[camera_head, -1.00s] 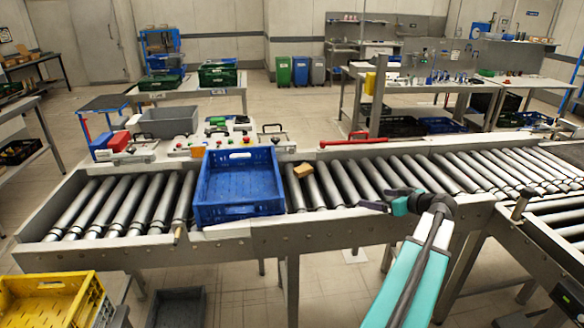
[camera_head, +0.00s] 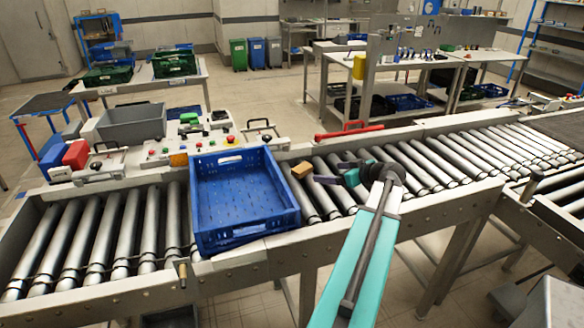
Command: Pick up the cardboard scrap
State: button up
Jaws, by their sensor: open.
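The cardboard scrap (camera_head: 301,170) is a small tan-brown piece. It lies on the conveyor rollers (camera_head: 432,163), just right of the blue crate (camera_head: 243,198) and close to its far right corner. My gripper (camera_head: 328,172) has dark fingers and is open, reaching in from the right. Its fingertips point left toward the scrap, a short way right of it and apart from it. The exact gap and height are hard to judge in this view. The blue crate is empty.
A red handle (camera_head: 348,132) lies along the conveyor's far rail behind the gripper. A control panel (camera_head: 165,150) and a grey bin (camera_head: 131,121) stand behind the crate. The rollers left of the crate and right of my arm are clear.

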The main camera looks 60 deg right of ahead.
jog(key=shift+w, duration=0.4)
jog(key=shift+w, duration=0.1)
jog(key=shift+w, duration=0.15)
jog(key=p, duration=0.3)
send_near(305, 169)
jog(key=shift+f+x, duration=0.15)
jog(key=shift+x, duration=0.95)
jog(key=shift+f+x, duration=0.15)
jog(key=shift+x, duration=0.95)
jog(key=shift+w+d+f+p, duration=0.2)
jog(key=shift+w+p, duration=0.35)
jog(key=shift+w, duration=0.2)
jog(key=shift+w+d+f+p, duration=0.1)
jog(key=shift+w+d+p, duration=0.1)
jog(key=shift+w+p, duration=0.45)
jog(key=shift+x, duration=1.05)
